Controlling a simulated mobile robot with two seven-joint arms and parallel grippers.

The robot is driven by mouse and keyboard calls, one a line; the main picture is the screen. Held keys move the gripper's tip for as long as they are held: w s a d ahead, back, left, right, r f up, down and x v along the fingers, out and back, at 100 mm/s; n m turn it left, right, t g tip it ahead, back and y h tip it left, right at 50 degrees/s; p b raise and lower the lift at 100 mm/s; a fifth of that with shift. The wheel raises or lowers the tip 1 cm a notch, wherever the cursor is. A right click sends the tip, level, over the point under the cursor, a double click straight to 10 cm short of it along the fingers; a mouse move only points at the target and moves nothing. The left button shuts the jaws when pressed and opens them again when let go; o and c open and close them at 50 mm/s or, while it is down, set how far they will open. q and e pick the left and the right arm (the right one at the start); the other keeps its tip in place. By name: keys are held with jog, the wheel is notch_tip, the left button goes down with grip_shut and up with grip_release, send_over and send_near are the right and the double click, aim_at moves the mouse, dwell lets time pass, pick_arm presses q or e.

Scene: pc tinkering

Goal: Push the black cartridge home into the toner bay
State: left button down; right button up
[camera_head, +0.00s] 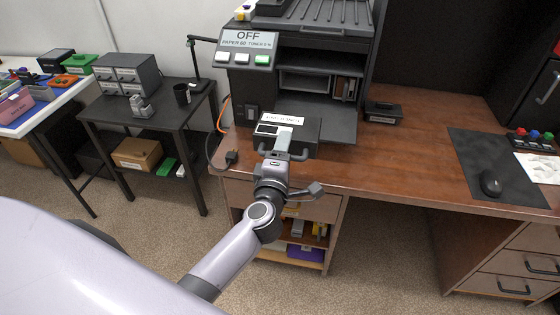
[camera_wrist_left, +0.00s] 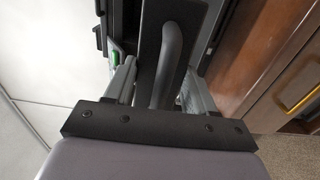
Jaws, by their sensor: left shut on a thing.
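The black cartridge (camera_head: 302,132) with a white label lies in front of the open printer (camera_head: 310,44), its far end toward the dark toner bay (camera_head: 295,97). My left gripper (camera_head: 284,152) is at its near end, shut on its handle. In the left wrist view the curved grey handle (camera_wrist_left: 168,62) runs between the two fingers. My gripper partly covers the cartridge, and I cannot tell how far it sits inside the bay. My right gripper is not in view.
The printer panel (camera_head: 246,48) reads OFF. A second black labelled unit (camera_head: 384,112) lies on the wooden desk (camera_head: 415,155) right of the printer. A cable with a plug (camera_head: 232,157) hangs at the desk's left edge. A mouse (camera_head: 490,184) on a mat is far right.

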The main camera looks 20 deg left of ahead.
pick_arm(q)
jog(key=b+x, duration=0.1)
jog(key=x, duration=0.8)
jog(key=shift+w+f, duration=0.1)
jog(key=shift+w, duration=0.1)
jog(key=b+x, duration=0.2)
jog(key=x, duration=0.1)
jog(key=b+x, duration=0.2)
jog(key=x, duration=0.1)
jog(key=f+b+x, duration=0.1)
jog(key=b+x, duration=0.2)
jog(key=x, duration=0.1)
jog(key=shift+f, duration=0.1)
jog(key=shift+w, duration=0.25)
jog(key=shift+f, duration=0.1)
dwell(0.4)
jog(key=shift+a, duration=0.1)
